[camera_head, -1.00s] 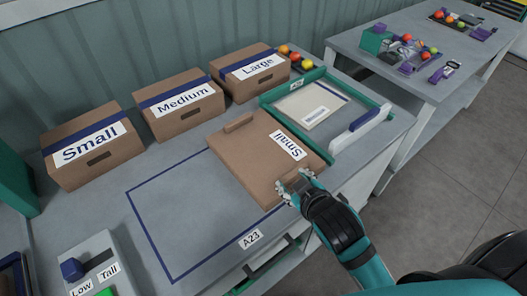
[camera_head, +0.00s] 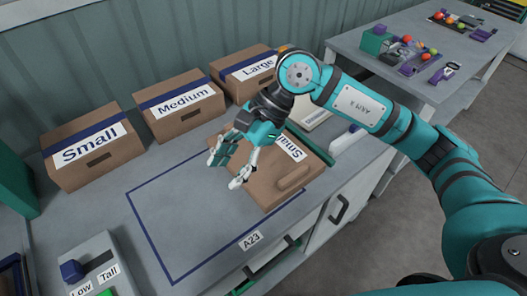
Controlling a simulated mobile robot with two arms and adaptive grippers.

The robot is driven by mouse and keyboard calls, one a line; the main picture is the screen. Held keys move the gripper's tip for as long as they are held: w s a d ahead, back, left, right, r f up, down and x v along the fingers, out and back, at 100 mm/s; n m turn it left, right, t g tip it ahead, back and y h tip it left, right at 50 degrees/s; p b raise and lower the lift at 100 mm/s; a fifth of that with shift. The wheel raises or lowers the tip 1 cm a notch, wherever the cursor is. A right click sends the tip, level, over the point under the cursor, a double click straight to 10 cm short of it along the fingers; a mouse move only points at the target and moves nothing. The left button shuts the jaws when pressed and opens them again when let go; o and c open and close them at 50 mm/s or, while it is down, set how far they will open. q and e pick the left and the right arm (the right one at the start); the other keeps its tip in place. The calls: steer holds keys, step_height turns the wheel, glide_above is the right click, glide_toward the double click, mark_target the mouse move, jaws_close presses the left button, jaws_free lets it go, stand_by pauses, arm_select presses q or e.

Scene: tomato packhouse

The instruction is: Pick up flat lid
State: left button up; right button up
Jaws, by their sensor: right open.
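The flat lid (camera_head: 265,192) is a brown square board with a white label reading "Small", lying on the grey table by the blue outlined area. A raised tab (camera_head: 293,178) shows at its near right side. My right gripper (camera_head: 224,172) is open and empty, with its fingers pointing down at the lid's left edge. The hand and wrist cover the lid's far left part, including where its other tab was visible. I cannot tell whether the fingertips touch the lid. My left gripper is not in view.
Boxes marked Small (camera_head: 73,165), Medium (camera_head: 162,118) and Large (camera_head: 232,88) stand along the wall. A Low/Tall switch panel (camera_head: 105,262) is at near left. My arm partly hides the green-framed tray at right.

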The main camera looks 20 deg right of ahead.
steer(key=w+d+t+h, duration=0.15)
steer(key=d+h, duration=0.25)
steer(key=d, duration=0.4)
steer(key=w+d+h, duration=0.3)
steer(key=d, duration=0.4)
steer(key=p, duration=0.3)
glide_above(289, 178)
steer(key=shift+h, duration=0.3)
step_height(289, 178, down, 11)
steer(key=shift+s+d+f, duration=0.1)
steer(key=shift+d, duration=0.05)
step_height(289, 178, down, 5)
steer(key=shift+r+p, duration=0.1)
steer(key=shift+p, duration=1.15)
steer(key=shift+f, duration=0.25)
jaws_close()
